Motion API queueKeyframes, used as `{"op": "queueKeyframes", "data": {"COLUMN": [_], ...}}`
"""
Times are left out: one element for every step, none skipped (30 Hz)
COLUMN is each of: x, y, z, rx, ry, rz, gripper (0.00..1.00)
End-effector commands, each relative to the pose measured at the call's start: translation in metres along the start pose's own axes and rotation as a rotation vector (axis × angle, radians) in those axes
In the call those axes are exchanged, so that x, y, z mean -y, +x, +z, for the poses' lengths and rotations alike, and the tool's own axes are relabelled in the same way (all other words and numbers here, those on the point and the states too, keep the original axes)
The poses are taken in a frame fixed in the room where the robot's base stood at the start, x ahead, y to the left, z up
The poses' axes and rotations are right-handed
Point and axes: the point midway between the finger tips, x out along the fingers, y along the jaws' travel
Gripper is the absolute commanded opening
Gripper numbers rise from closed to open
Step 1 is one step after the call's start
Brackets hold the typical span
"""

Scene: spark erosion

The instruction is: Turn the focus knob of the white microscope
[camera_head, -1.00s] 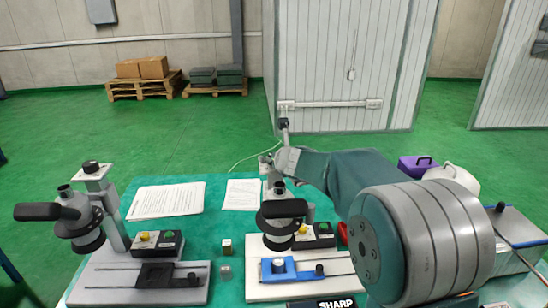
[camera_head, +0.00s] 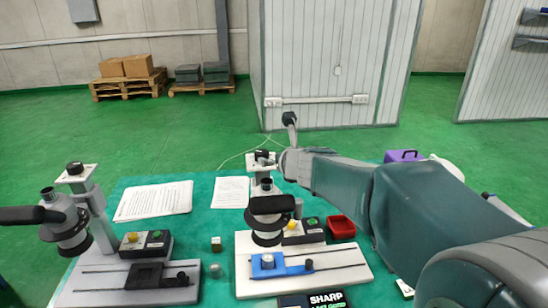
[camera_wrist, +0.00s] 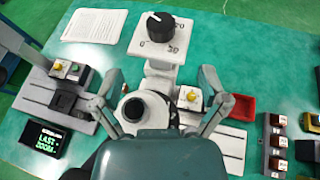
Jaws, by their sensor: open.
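The white microscope (camera_head: 300,275) stands on the green table, with a white base, a blue stage and a dark eyepiece. Its black focus knob (camera_head: 262,155) tops the white column plate. In the wrist view the knob (camera_wrist: 160,25) is large, with a white pointer line and marks on the white plate below it. My gripper (camera_wrist: 162,78) is open and empty, its two grey fingers spread wide on either side of the microscope in the picture. The knob appears beyond the fingertips, with no visible contact. In the head view my wrist is beside the column top, and the fingers are hard to make out.
A grey microscope (camera_head: 120,282) stands to the left. Papers (camera_head: 154,201) lie behind it. A red tray (camera_head: 341,227) is right of the white microscope, and a SHARP box (camera_head: 325,300) is in front. A small display (camera_wrist: 44,137) shows in the wrist view.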

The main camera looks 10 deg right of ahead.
Motion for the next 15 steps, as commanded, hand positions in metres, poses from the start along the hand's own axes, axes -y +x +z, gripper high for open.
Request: {"op": "queueKeyframes", "data": {"x": [0.0,0.0,0.0,0.0,0.0,0.0,0.001,0.002,0.003,0.004,0.006,0.008,0.01,0.012,0.015], "y": [0.0,0.0,0.0,0.0,0.0,0.001,0.002,0.003,0.005,0.008,0.011,0.015,0.018,0.021,0.024], "z": [0.0,0.0,0.0,0.0,0.0,0.0,0.001,0.002,0.005,0.007,0.009,0.013,0.015,0.018,0.02], "rx": [0.0,0.0,0.0,0.0,0.0,0.001,0.002,0.005,0.01,0.015,0.02,0.028,0.033,0.038,0.043], "ry": [0.0,0.0,0.0,0.0,0.0,-0.001,-0.003,-0.007,-0.014,-0.021,-0.03,-0.043,-0.056,-0.067,-0.083], "rz": [0.0,0.0,0.0,0.0,0.0,0.003,0.007,0.015,0.029,0.045,0.065,0.095,0.121,0.148,0.183], "gripper": [0.93,0.93,0.93,0.93,0.93,0.93,0.93,0.93,0.93,0.93,0.93,0.93,0.93,0.93,0.93]}}
